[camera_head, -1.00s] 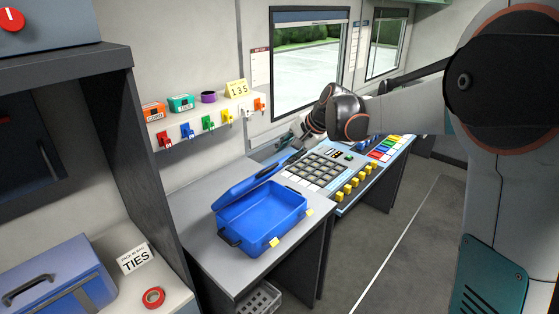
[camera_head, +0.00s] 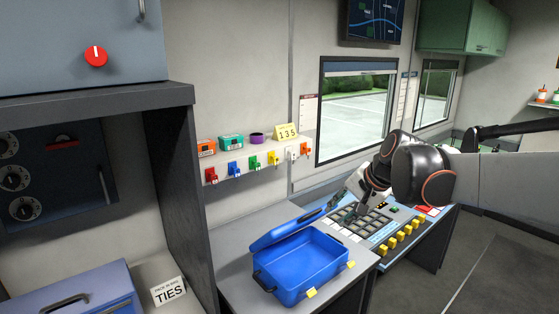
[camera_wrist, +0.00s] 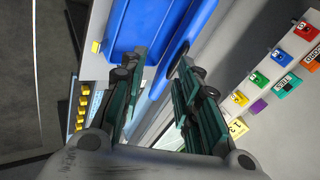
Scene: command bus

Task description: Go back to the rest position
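My gripper (camera_head: 345,207) hangs over the button console, just right of the open blue case (camera_head: 312,268). In the wrist view, the two dark green fingers of my gripper (camera_wrist: 158,68) stand apart with a clear gap between them, and I see nothing held. The blue case (camera_wrist: 178,25) lies beyond the fingertips there. Its lid (camera_head: 290,229) is raised on the far side, and its inside looks empty. The fingertips are small in the head view, so I cannot tell their exact height above the console.
The button console (camera_head: 402,237) has yellow knobs along its front. Coloured padlocks (camera_head: 254,163) hang below a wall shelf with small boxes (camera_head: 231,142). A dark cabinet frame (camera_head: 168,165) and a TIES sign (camera_head: 168,292) are at left. Open floor (camera_head: 500,285) lies at right.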

